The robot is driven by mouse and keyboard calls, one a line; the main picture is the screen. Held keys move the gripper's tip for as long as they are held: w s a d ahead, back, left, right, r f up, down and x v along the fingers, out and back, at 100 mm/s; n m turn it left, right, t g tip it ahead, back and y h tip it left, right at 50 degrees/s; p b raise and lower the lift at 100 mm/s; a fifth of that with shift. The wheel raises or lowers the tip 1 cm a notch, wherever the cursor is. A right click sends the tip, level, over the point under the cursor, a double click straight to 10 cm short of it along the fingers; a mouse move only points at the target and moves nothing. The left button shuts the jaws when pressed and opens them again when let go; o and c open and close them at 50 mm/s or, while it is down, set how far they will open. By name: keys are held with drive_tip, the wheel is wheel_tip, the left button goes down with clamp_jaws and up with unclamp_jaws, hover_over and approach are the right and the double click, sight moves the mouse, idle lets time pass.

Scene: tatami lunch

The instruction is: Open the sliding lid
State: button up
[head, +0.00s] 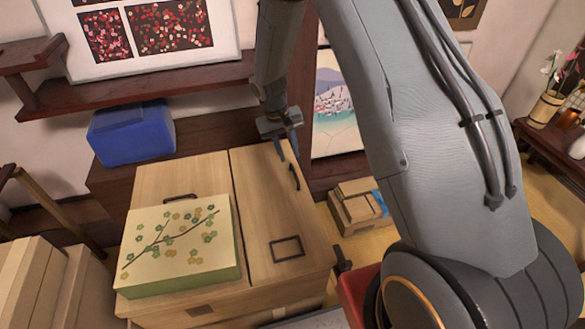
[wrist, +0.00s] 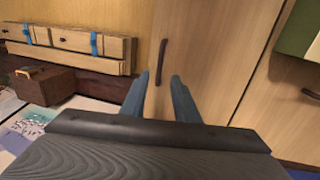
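A wooden chest (head: 165,305) has two light wood panels side by side on top, and no opening shows between them. The right panel (head: 250,205) has a dark bar handle (head: 295,177) near its right edge and a dark rectangular frame near its front. The left panel (head: 160,180) has its own dark handle (head: 181,197). I cannot tell which panel is the sliding lid. My gripper (head: 288,152) is open and empty at the far end of the right panel. In the wrist view, the right panel's handle (wrist: 161,62) appears between and beyond the fingertips, apart from them.
A green box with a flower-branch top (head: 180,245) sits on the left panel. A blue box (head: 132,132) stands behind the chest at left. Stacked wooden boxes (head: 355,208) with a blue band stand on the floor to the right. A dark wall shelf (head: 150,92) is behind.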

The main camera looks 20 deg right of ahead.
sight(294, 172)
drive_tip(key=shift+d+f+p, duration=0.15)
drive_tip(key=shift+d+f, duration=0.1)
drive_tip(key=shift+f, duration=1.05)
drive_tip(key=shift+d+f+p, duration=0.15)
drive_tip(key=shift+d+f, duration=0.1)
drive_tip(key=shift+f, duration=1.05)
drive_tip(key=shift+d+f+p, duration=0.15)
drive_tip(key=shift+d+f, duration=0.1)
drive_tip(key=shift+f, duration=1.05)
clamp_jaws()
